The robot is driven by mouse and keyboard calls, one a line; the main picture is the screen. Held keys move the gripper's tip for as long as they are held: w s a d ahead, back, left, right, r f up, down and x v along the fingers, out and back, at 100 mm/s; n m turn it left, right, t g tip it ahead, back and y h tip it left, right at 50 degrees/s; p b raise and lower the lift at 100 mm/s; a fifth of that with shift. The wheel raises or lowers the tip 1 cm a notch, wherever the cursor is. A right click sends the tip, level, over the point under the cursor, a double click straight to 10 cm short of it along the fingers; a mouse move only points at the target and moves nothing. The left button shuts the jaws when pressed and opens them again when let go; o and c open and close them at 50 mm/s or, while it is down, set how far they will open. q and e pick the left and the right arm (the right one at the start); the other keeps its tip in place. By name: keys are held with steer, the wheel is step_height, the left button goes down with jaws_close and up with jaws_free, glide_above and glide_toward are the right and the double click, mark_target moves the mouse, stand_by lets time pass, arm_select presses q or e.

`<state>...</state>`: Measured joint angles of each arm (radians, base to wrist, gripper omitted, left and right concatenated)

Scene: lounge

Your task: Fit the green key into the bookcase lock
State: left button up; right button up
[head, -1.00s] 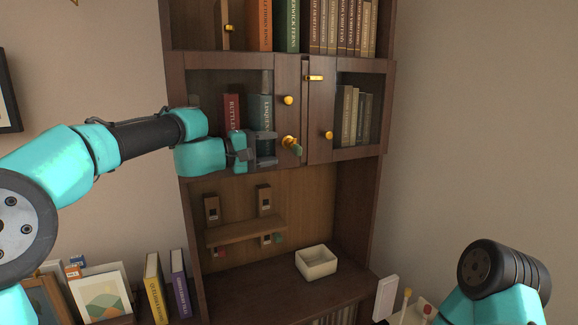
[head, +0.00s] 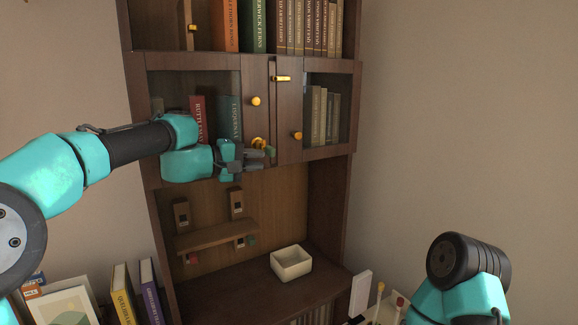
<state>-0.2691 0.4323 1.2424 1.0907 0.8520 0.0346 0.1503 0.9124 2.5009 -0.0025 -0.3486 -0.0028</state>
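The green key (head: 270,151) is at the brass lock (head: 259,143) on the left door of the bookcase (head: 287,130); its green end sticks out, and I cannot tell how deep its shaft sits. My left gripper (head: 262,157) is just left of and slightly below the lock, with its fingertips close to the key. The fingers overlap in this view, so I cannot tell whether they are open or touch the key. My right arm (head: 468,275) shows at the lower right; its gripper is out of view.
Yellow knobs (head: 255,101) and a brass latch (head: 282,78) stick out from the doors. Below are a small shelf (head: 217,237) with wooden holders and a cream box (head: 291,263) on the bookcase ledge. Books (head: 123,296) stand at the lower left.

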arm_select(q)
steer(key=s+f+m+g+y, duration=0.1)
steer(key=f, duration=0.1)
steer(key=s+d+f+m+g+y, duration=0.1)
steer(key=f+y, duration=0.1)
steer(key=f, duration=0.1)
steer(key=s+f+m+g+y, duration=0.1)
steer(key=s+f+m+g, duration=0.1)
steer(key=f, duration=0.1)
steer(key=shift+s+d+f+y, duration=0.1)
steer(key=shift+d+f+y, duration=0.1)
steer(key=shift+f+y, duration=0.1)
jaws_close()
steer(key=s+a+f+m+y, duration=0.35)
steer(key=m+y, duration=0.25)
steer(key=y, duration=0.6)
steer(key=s+d+r+m+t+y, duration=0.2)
steer(key=d+r+m+t+y, duration=0.4)
steer(key=d+r+t, duration=0.5)
step_height(320, 180, up, 4)
steer(key=shift+s+f+m+t+y, duration=0.15)
steer(key=shift+s+m+t+y, duration=0.3)
steer(key=shift+t, duration=0.55)
steer(key=shift+w, duration=0.1)
